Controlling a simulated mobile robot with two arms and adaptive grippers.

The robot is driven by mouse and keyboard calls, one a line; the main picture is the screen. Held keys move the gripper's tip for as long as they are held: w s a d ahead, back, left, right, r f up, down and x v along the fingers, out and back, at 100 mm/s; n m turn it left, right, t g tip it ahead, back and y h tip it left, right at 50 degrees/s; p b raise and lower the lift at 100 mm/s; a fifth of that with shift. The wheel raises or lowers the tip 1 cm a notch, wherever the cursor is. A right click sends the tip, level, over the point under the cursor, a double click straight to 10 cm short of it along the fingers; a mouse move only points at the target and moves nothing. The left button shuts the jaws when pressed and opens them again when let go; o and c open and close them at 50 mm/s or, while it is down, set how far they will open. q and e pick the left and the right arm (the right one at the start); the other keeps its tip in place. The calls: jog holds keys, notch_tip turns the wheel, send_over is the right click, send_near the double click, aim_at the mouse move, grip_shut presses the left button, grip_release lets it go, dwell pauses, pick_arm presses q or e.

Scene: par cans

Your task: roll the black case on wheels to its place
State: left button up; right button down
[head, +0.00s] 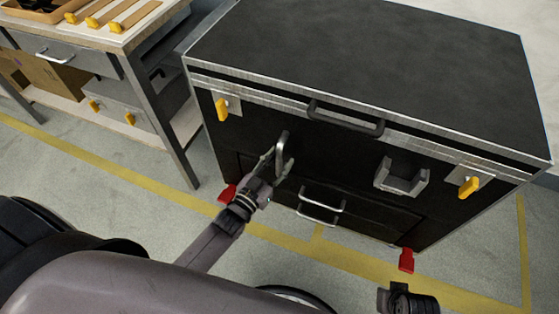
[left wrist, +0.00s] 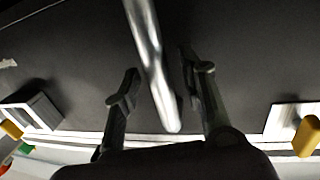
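The black case (head: 370,50) stands on the floor in front of me, with metal edge trim and a dark front. Yellow latches sit at its upper front corners and red wheel pedals (head: 406,260) show at its lower edge. My left gripper (head: 277,163) is at the upright metal handle (head: 284,150) on the left of the front. In the left wrist view the handle (left wrist: 152,70) runs between the two fingers, with gaps visible on both sides. My right gripper (head: 405,298) shows only partly at the bottom right, below the case; its fingers are unclear.
A workbench (head: 85,38) with a drawer, lower shelf and yellow-handled tools stands at the left, close to the case. Yellow lines (head: 130,178) mark the grey floor, passing in front of and under the case. A white wall is at the right.

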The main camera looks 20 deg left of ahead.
pick_arm(q)
jog(key=shift+w+d, duration=0.1)
jog(key=shift+w, duration=0.15)
jog(key=shift+c, duration=0.6)
grip_shut()
